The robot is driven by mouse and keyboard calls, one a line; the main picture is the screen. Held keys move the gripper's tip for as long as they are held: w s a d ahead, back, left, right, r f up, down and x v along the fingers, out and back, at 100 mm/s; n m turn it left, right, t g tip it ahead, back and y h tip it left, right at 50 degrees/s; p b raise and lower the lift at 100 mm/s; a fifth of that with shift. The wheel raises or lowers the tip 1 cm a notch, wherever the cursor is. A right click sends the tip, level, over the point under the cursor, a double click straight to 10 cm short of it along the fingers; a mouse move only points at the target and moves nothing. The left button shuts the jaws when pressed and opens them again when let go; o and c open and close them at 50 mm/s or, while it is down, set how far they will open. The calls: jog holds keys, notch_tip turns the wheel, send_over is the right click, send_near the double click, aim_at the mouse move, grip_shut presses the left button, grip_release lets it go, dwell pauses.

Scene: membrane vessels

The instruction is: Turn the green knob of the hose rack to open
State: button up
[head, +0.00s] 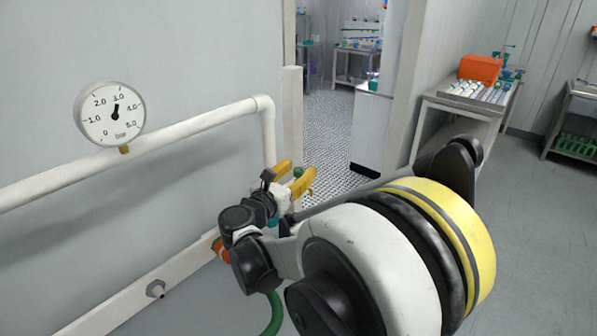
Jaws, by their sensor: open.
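My gripper (300,172) is at the end of my arm, near the picture's middle. Its two yellow fingers are apart, pointing away from me. A small green piece, seemingly the green knob (298,172), shows between the fingers. It is mostly hidden, so I cannot tell its turn or whether the fingers touch it. A green hose (273,316) hangs below my arm, with an orange-red piece (220,249) at the wall rail above it. My arm hides most of the hose rack.
A white pipe (190,128) with a round pressure gauge (110,113) runs along the left wall and bends down near my gripper. A bench (465,110) with an orange box (480,69) stands right. Grey floor (530,230) there is clear.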

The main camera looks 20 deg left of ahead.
grip_shut()
jog(key=shift+n+y, duration=0.9)
jog(key=shift+y, duration=0.5)
jog(key=shift+d+n+y, duration=0.15)
jog(key=shift+n+y, duration=1.65)
jog(key=shift+y, duration=1)
jog(key=n+g+y, duration=0.2)
jog(key=y, duration=0.1)
jog(key=n+g+y, duration=0.2)
jog(key=n+y, duration=0.1)
jog(key=y, duration=0.1)
jog(key=shift+w+d+b, duration=0.1)
jog(key=shift+b, duration=0.2)
jog(key=n+g+y, duration=0.2)
jog(key=g, duration=0.1)
jog(key=n+g+y, duration=0.2)
jog(key=n+g, duration=0.1)
jog(key=g, duration=0.1)
jog(key=shift+n+y, duration=0.3)
jog(key=shift+y, duration=0.1)
jog(key=shift+n+g+y+p, duration=0.3)
jog(key=shift+n+g, duration=0.8)
jog(key=shift+g, duration=0.65)
jog(key=shift+n+g+y+p, duration=0.3)
jog(key=shift+n+g, duration=0.8)
jog(key=shift+g, duration=0.65)
jog(key=shift+n+g, duration=0.5)
jog(key=shift+g, duration=0.2)
